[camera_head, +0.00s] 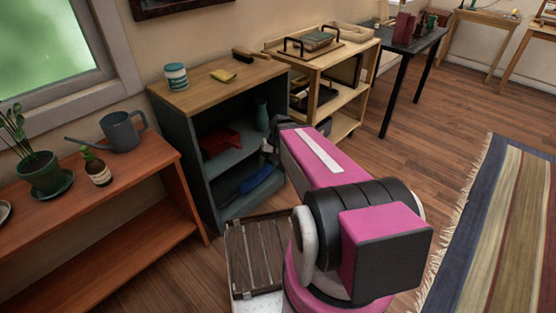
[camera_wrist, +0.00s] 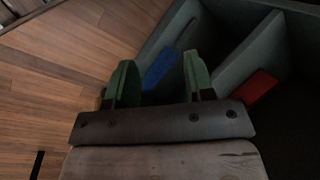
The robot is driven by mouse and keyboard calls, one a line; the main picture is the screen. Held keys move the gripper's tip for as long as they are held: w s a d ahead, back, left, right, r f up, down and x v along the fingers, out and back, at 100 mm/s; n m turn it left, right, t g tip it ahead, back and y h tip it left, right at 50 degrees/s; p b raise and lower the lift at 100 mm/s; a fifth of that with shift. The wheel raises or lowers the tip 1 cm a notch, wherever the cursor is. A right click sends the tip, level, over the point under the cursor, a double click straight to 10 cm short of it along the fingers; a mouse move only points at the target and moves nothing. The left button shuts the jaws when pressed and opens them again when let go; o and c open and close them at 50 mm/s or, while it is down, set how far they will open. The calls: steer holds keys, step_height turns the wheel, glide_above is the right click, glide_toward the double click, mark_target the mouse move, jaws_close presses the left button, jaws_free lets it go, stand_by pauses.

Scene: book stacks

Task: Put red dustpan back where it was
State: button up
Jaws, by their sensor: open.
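The red dustpan (camera_head: 220,142) lies on the middle shelf of the dark grey-blue cabinet (camera_head: 200,185). In the wrist view a red piece (camera_wrist: 260,88), likely the dustpan, shows to the right of my fingers, beside a grey divider or shelf edge. My gripper (camera_wrist: 160,78) is open, with its two green-padded fingers apart and nothing visibly held. In the head view my gripper (camera_head: 268,150) is at the cabinet's open front, right of the dustpan, mostly hidden by my arm.
A blue object (camera_head: 258,180) lies on the lower shelf; in the wrist view it (camera_wrist: 160,68) appears between my fingers, its distance unclear. A grey-green vase (camera_head: 262,115) stands right of the dustpan. A wooden shelf unit (camera_head: 345,95) adjoins on the right.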

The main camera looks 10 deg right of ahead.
steer(key=s+d+r+h, duration=0.1)
steer(key=h, duration=0.1)
steer(key=s+d+r+n+t+h, duration=0.1)
steer(key=d+r, duration=0.1)
steer(key=shift+s+d+r+h, duration=0.15)
steer(key=shift+s+d+h, duration=0.1)
steer(key=shift+s+h, duration=0.15)
stand_by(0.9)
